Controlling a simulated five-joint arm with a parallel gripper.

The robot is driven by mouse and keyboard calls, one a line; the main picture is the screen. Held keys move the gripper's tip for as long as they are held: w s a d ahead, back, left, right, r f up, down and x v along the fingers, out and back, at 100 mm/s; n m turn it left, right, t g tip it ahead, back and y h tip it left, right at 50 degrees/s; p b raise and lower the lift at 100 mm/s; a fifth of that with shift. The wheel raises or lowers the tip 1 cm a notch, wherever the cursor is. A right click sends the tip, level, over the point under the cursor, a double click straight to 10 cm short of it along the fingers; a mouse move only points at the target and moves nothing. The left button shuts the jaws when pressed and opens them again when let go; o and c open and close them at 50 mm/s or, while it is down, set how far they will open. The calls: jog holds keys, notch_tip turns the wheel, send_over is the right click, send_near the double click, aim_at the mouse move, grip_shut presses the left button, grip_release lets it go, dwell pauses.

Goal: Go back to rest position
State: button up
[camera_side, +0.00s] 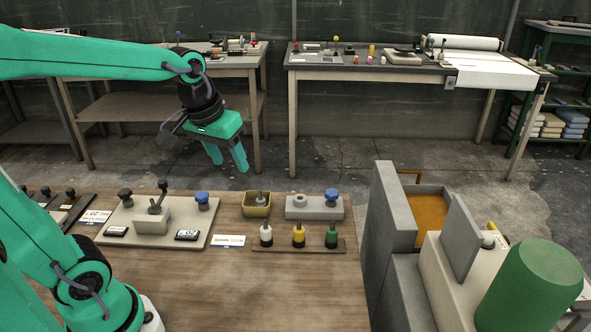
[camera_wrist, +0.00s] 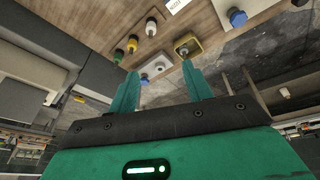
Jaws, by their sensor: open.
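My gripper (camera_side: 228,156) is green and hangs in the air above the far edge of the wooden workbench (camera_side: 190,290) in the side view. Its two fingers point down and stand apart with nothing between them. In the wrist view my gripper (camera_wrist: 162,92) also shows two spread, empty fingers. Beyond them are the tan cup (camera_wrist: 187,46), the light block with a blue knob (camera_wrist: 155,68) and the row of small bottles. The fingers touch nothing that I can see.
A beige panel (camera_side: 185,237) with a lever and knobs lies left on the bench. White, yellow (camera_side: 299,238) and green bottles stand on a strip. A grey machine (camera_side: 393,215) and a green cylinder (camera_side: 530,290) rise at right. The front middle of the bench is clear.

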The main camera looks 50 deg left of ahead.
jog(key=s+d+m+t, duration=0.2)
jog(key=s+d+m, duration=0.1)
jog(key=s, duration=0.6)
